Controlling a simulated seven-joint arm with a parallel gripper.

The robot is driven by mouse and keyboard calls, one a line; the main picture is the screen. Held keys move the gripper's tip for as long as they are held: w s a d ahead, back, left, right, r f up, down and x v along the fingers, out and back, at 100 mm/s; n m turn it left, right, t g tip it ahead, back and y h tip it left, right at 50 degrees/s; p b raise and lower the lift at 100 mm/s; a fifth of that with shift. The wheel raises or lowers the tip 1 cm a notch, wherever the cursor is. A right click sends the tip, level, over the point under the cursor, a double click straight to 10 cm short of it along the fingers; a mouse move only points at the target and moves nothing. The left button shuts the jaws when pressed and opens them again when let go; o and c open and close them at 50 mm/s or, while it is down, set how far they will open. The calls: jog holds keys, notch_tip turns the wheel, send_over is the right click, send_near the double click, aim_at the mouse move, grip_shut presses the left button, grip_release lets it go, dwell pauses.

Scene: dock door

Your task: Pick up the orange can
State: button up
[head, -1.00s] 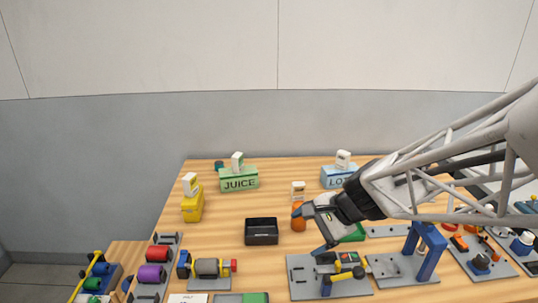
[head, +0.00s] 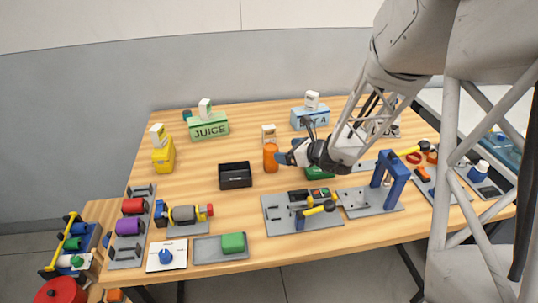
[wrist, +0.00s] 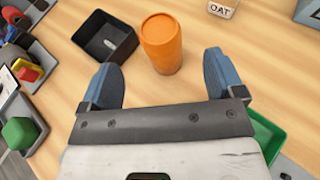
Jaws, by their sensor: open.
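The orange can (head: 270,158) stands upright on the wooden table, right of the black box. In the wrist view the orange can (wrist: 161,50) shows ahead of my gripper (wrist: 162,66), centred between the lines of its two blue fingers. The fingers are apart with nothing held. In the head view my gripper (head: 287,152) is close to the right side of the can. Whether a finger touches it I cannot tell.
A black open box (head: 235,176) stands left of the can. A white carton (head: 269,132) stands behind it. A green tray (head: 319,172) lies under my gripper. Grey fixture plates (head: 275,213) line the front. Bare table lies left of the black box.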

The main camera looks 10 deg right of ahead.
aim_at(276, 149)
jog(key=shift+w+f, duration=0.15)
jog(key=shift+x, duration=1.2)
jog(key=shift+w+a, duration=0.1)
jog(key=shift+x, duration=2.5)
jog(key=shift+c, duration=0.5)
jog(key=c, duration=1.1)
jog(key=shift+o, duration=0.2)
